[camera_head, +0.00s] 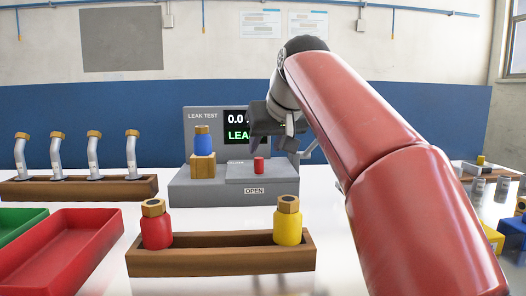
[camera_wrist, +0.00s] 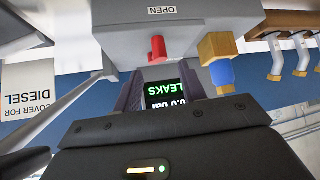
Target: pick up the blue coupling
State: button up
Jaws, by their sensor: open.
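The blue coupling (camera_head: 203,140) stands upright, with a brass-coloured block (camera_head: 203,166) under it, on the left of the grey leak test machine (camera_head: 196,185). In the wrist view, which is upside down, the blue coupling (camera_wrist: 222,76) is right of my gripper's fingers. My gripper (camera_head: 277,140) is open and empty, in front of the machine's screen and to the right of the coupling. The fingers (camera_wrist: 167,92) also show in the wrist view, apart from the coupling.
A red knob (camera_head: 259,165) stands on the machine beside an OPEN label; its screen (camera_head: 236,128) reads LEAKS. In front, a wooden rack (camera_head: 221,263) holds a red coupling (camera_head: 156,228) and a yellow coupling (camera_head: 287,224). Left are a red tray (camera_head: 62,248) and a rack of bent pipes (camera_head: 78,190).

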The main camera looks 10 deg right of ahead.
aim_at(202, 140)
jog(key=k+l, duration=0.1)
jog(key=k, duration=0.4)
jog(key=k+l, duration=0.1)
jog(key=k, duration=0.4)
